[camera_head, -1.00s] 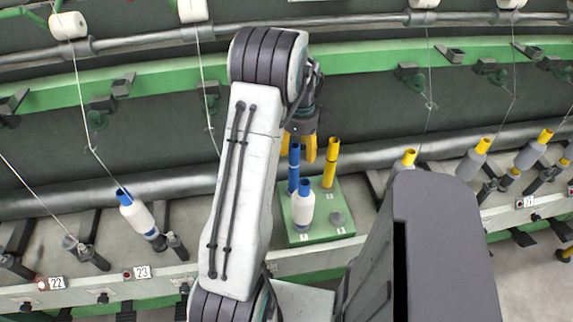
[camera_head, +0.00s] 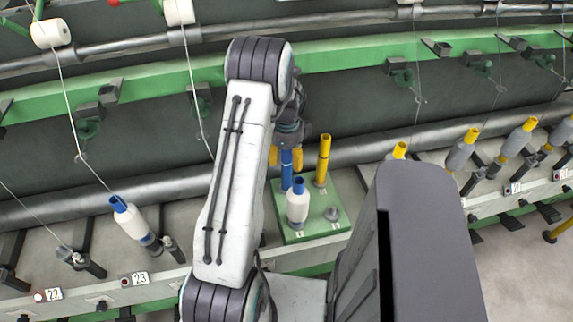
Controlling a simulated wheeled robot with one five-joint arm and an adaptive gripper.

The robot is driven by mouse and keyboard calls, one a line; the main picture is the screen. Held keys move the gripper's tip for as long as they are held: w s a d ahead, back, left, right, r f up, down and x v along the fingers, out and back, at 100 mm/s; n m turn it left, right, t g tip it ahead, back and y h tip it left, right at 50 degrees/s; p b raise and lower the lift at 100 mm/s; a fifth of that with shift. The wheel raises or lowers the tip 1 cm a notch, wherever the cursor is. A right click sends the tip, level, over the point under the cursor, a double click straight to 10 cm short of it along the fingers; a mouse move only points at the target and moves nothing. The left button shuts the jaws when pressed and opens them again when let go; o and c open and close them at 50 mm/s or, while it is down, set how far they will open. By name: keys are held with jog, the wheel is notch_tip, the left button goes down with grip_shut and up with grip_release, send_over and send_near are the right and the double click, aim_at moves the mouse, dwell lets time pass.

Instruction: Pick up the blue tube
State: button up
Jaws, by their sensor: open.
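The blue tube (camera_head: 287,171) stands upright at the back left of a green tray (camera_head: 335,200). My gripper (camera_head: 286,158) is over its upper end, with yellow fingers on either side of it. The fingers are apart, and I cannot tell whether they touch the tube. The tube's top is hidden by my gripper, and its base is partly hidden by a white bobbin on a blue tube (camera_head: 298,204) in front of it.
A yellow tube (camera_head: 323,160) stands just right of my gripper on the tray. An empty peg (camera_head: 332,214) is at the front right. Another white bobbin on a blue tube (camera_head: 132,220) leans at left.

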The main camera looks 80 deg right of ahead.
jog(key=shift+o, duration=0.2)
jog(key=shift+f, duration=0.2)
grip_shut()
dwell(0.4)
jog(key=shift+r, duration=0.1)
